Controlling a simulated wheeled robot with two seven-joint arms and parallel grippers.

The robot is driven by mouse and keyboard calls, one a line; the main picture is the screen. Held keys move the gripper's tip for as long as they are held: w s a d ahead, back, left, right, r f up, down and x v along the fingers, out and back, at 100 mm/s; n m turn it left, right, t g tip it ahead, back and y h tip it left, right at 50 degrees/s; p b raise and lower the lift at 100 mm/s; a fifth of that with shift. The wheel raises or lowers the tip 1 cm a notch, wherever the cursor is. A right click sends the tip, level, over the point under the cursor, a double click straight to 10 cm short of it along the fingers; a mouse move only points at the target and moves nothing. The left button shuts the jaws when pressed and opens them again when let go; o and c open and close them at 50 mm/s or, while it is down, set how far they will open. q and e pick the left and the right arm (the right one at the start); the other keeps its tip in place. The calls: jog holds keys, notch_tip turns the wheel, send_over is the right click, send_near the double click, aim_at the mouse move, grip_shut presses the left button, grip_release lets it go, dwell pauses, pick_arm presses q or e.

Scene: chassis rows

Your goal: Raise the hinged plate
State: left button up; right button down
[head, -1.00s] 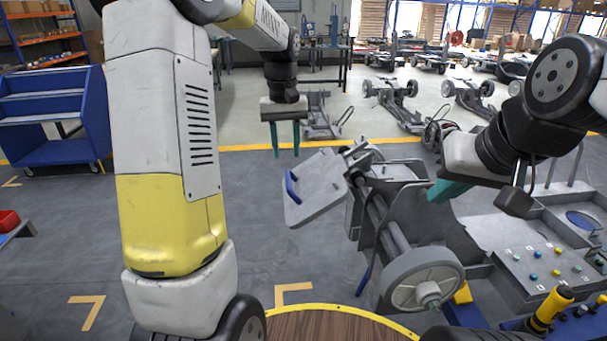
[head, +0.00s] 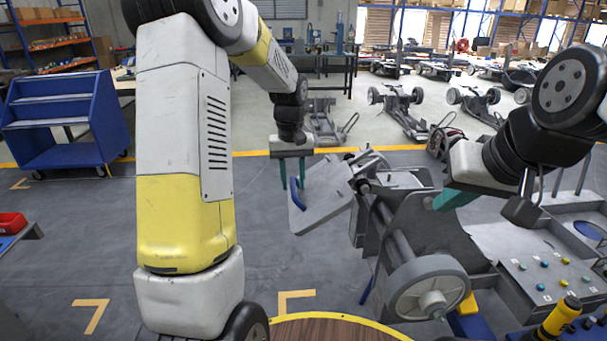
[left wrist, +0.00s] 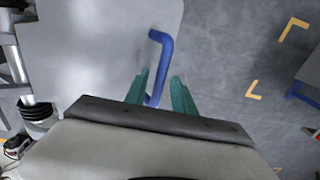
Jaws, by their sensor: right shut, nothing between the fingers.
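The grey hinged plate (head: 325,205) juts out tilted from the left side of the metal rig in the head view. Its blue bar handle (head: 295,194) is on the plate's left edge. In the left wrist view, the plate (left wrist: 95,45) fills the upper left and the handle (left wrist: 160,65) runs down between my fingers. My left gripper (head: 292,177) is at the handle with its fingers apart, one on each side, also seen in the left wrist view (left wrist: 160,84). My right gripper (head: 447,199) is shut and empty beside the rig; its fingertips are partly hard to make out.
The rig has a grey wheel (head: 425,288) at its front. A button panel (head: 545,270) stands at the right. A blue cart (head: 65,125) is at the far left. Open floor lies left of the plate.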

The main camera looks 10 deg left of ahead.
pick_arm(q)
grip_shut()
dwell(1.2)
